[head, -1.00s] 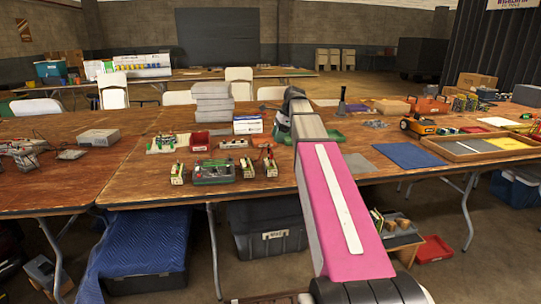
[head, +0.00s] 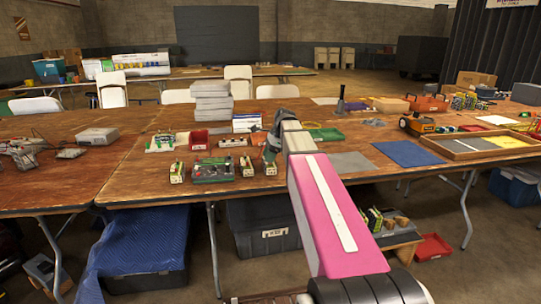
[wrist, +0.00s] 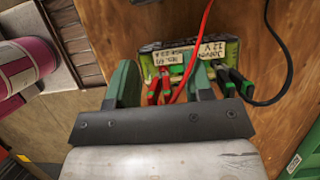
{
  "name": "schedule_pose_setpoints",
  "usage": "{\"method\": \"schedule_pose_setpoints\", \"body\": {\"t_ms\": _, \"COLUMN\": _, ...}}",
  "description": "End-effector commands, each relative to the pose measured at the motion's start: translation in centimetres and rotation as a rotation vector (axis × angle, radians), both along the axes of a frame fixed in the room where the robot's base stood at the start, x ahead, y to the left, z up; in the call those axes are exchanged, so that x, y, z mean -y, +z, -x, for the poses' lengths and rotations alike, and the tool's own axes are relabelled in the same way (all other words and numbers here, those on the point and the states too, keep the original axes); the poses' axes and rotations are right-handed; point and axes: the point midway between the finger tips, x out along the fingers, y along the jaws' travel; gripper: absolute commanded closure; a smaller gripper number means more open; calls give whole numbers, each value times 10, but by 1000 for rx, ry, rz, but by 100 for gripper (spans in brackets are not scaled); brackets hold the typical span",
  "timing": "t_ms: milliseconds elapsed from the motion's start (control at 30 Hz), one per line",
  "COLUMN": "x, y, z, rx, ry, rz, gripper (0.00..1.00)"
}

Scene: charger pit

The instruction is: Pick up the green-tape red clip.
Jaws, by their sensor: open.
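In the wrist view a red clip (wrist: 154,88) sits against the near side of a boxy pack with handwritten tape labels (wrist: 185,54). A red cable (wrist: 196,50) runs up from beside it. A second clip, black and green (wrist: 236,82), sits to the right on the same pack with a black cable. My gripper (wrist: 163,74) is open, one finger on each side of the red clip, with no visible grip on it. The green tape is hard to pick out. In the head view my gripper (head: 269,153) is over the small pack (head: 270,168) at the table's front edge.
A green charger box (head: 213,170) and other packs (head: 247,167) (head: 177,172) stand close to the left. A grey mat (head: 350,162) and blue mat (head: 407,154) lie to the right.

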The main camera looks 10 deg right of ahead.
Motion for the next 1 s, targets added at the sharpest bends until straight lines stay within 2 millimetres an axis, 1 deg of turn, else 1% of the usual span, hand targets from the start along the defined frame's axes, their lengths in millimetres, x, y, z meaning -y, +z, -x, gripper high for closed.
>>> {"method": "schedule_pose_setpoints", "body": {"t_ms": 100, "x": 0, "y": 0, "z": 0, "rx": 0, "ry": 0, "rz": 0, "gripper": 53}}
{"method": "schedule_pose_setpoints", "body": {"t_ms": 133, "x": 0, "y": 0, "z": 0, "rx": 0, "ry": 0, "rz": 0, "gripper": 60}}
{"method": "schedule_pose_setpoints", "body": {"t_ms": 167, "x": 0, "y": 0, "z": 0, "rx": 0, "ry": 0, "rz": 0, "gripper": 69}}
{"method": "schedule_pose_setpoints", "body": {"t_ms": 200, "x": 0, "y": 0, "z": 0, "rx": 0, "ry": 0, "rz": 0, "gripper": 82}}
{"method": "schedule_pose_setpoints", "body": {"t_ms": 233, "x": 0, "y": 0, "z": 0, "rx": 0, "ry": 0, "rz": 0, "gripper": 92}}
{"method": "schedule_pose_setpoints", "body": {"t_ms": 267, "x": 0, "y": 0, "z": 0, "rx": 0, "ry": 0, "rz": 0, "gripper": 97}}
{"method": "schedule_pose_setpoints", "body": {"t_ms": 567, "x": 0, "y": 1, "z": 0, "rx": 0, "ry": 0, "rz": 0, "gripper": 97}}
{"method": "schedule_pose_setpoints", "body": {"t_ms": 733, "x": 0, "y": 5, "z": 0, "rx": 1, "ry": 0, "rz": 0, "gripper": 97}}
{"method": "schedule_pose_setpoints", "body": {"t_ms": 867, "x": 0, "y": 15, "z": 0, "rx": 0, "ry": 0, "rz": 0, "gripper": 97}}
{"method": "schedule_pose_setpoints", "body": {"t_ms": 1000, "x": 0, "y": 35, "z": -1, "rx": 2, "ry": 0, "rz": 0, "gripper": 97}}
